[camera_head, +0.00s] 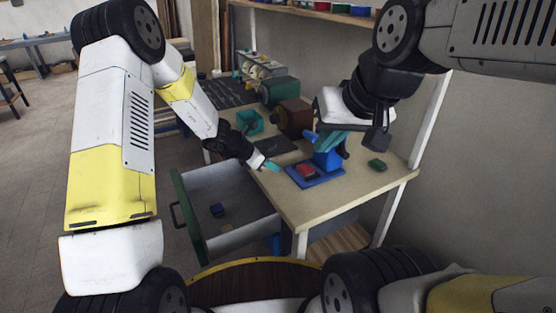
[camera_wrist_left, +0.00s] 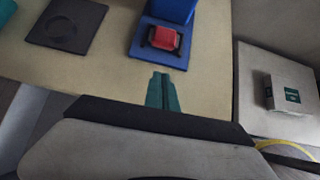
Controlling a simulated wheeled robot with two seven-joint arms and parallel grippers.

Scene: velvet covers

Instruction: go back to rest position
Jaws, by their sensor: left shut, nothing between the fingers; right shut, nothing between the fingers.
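My left gripper (camera_head: 270,165) is over the near left part of the workbench, its teal fingers together and empty. The closed fingers (camera_wrist_left: 163,92) also show in the left wrist view, below a blue base (camera_wrist_left: 155,62) bearing a red piece (camera_wrist_left: 164,38). In the head view that blue base (camera_head: 318,181) lies on the bench, with the red piece (camera_head: 306,171) and a taller blue block (camera_head: 327,160) on it. My right gripper (camera_head: 331,140) is shut just above the blue block, its tips partly hidden; I cannot tell whether they touch it.
An open drawer (camera_head: 240,190) with a small blue item (camera_head: 217,210) juts out on the left. A red-brown machine (camera_head: 294,118), a green machine (camera_head: 280,91) and a teal bin (camera_head: 251,121) stand farther back. A dark green item (camera_head: 377,165) lies right.

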